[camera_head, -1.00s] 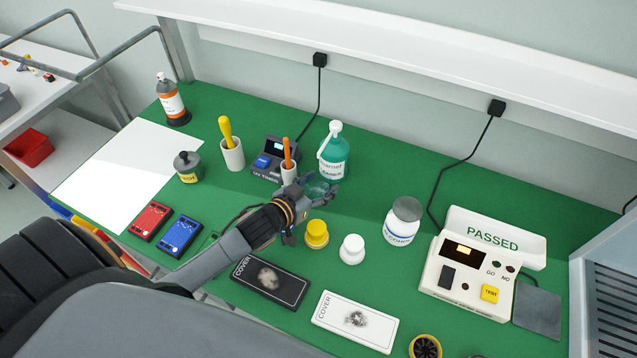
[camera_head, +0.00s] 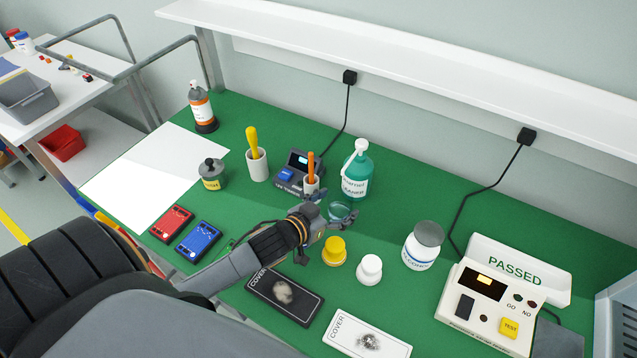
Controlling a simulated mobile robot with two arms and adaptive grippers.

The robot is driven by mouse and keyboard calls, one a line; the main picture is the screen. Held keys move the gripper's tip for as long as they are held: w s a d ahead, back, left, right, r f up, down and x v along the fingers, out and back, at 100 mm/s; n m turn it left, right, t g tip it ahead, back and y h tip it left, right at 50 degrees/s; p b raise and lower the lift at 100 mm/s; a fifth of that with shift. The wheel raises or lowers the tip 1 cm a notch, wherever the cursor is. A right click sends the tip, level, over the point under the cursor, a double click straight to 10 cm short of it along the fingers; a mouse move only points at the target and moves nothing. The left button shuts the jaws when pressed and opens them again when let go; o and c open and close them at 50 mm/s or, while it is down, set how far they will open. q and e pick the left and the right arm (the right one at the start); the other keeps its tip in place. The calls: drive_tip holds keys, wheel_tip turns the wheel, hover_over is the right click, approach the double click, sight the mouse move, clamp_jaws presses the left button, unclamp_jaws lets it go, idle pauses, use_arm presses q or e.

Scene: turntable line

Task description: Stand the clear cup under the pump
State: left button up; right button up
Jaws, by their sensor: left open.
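The clear cup (camera_head: 341,210) is a small see-through bluish cup. It stands upright on the green bench just in front of the teal bottle (camera_head: 356,178) with a white pump head (camera_head: 361,147). The spout points left and down, roughly above the cup; I cannot tell exact alignment. My left gripper (camera_head: 332,212) is open at the cup, its fingers to the left and front of it. They hide part of the cup's near side, and contact is unclear. My right gripper is not in view.
Yellow (camera_head: 334,252) and white (camera_head: 369,270) knobs sit close in front. A white jar (camera_head: 421,250) stands right. Bench between bottle and jar is clear.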

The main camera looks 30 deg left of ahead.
use_arm(q)
drive_tip(key=b+v, duration=0.1)
drive_tip(key=v, duration=0.9)
drive_tip(key=shift+s+r, duration=0.1)
drive_tip(key=shift+s, duration=0.05)
